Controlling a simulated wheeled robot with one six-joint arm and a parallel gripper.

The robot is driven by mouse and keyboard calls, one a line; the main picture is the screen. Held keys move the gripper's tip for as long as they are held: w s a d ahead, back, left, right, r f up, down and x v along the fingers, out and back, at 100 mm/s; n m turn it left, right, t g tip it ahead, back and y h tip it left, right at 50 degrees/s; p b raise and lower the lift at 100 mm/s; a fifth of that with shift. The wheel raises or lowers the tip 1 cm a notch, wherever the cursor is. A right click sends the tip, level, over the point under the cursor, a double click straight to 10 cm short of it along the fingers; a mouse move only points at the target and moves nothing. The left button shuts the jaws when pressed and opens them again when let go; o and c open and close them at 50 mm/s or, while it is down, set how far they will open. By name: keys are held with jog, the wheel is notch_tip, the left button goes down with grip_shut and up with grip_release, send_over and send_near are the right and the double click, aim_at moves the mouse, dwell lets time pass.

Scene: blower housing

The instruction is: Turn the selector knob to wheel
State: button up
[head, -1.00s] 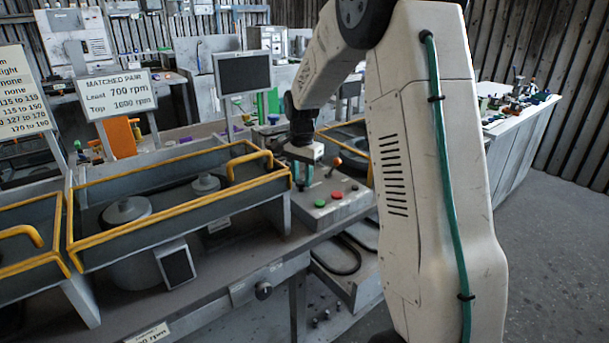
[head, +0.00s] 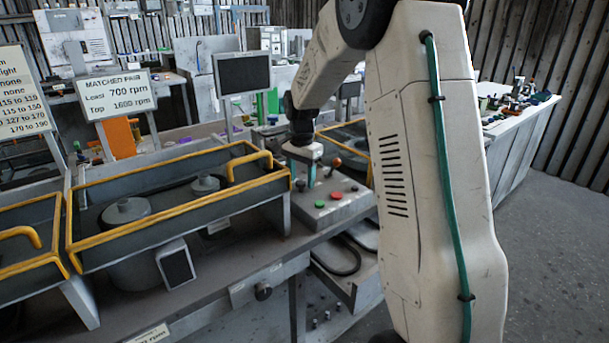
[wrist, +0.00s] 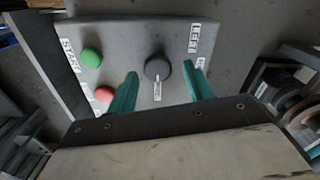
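The selector knob (wrist: 157,68) is a dark round knob on the grey control box (wrist: 125,40) in the wrist view. A pale mark on its lower side points down to a small label (wrist: 157,91), too small to read. A label reading "LEFT" (wrist: 195,36) is at upper right, with another partly hidden below it. My gripper (wrist: 161,69) is open, its teal fingers on either side of the knob with gaps showing; height above the panel is unclear.
A green button (wrist: 92,57) and a red button (wrist: 104,94) are left of my fingers, near a "START" label (wrist: 69,50). An orange-topped lever (head: 335,163) stands behind the box. A yellow-edged trough (head: 180,165) is to its left in the head view.

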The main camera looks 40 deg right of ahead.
aim_at(301, 182)
notch_tip(301, 182, up, 8)
jog(key=shift+f, duration=0.1)
dwell(0.4)
dwell(0.4)
jog(key=s+a+r+n, duration=0.4)
jog(key=s+a, duration=0.2)
jog(key=s, duration=0.3)
jog(key=s+a+r+n, duration=0.4)
jog(key=s+a, duration=0.3)
jog(key=s, duration=0.2)
jog(key=s+a+f+n, duration=0.2)
jog(key=s+n, duration=0.1)
jog(key=s, duration=0.5)
jog(key=s+a+f+n+t, duration=0.1)
jog(key=s+a+f+n, duration=0.1)
jog(key=s, duration=0.7)
jog(key=shift+s+a+n, duration=0.3)
jog(key=shift+a+n, duration=0.35)
jog(key=shift+n, duration=0.25)
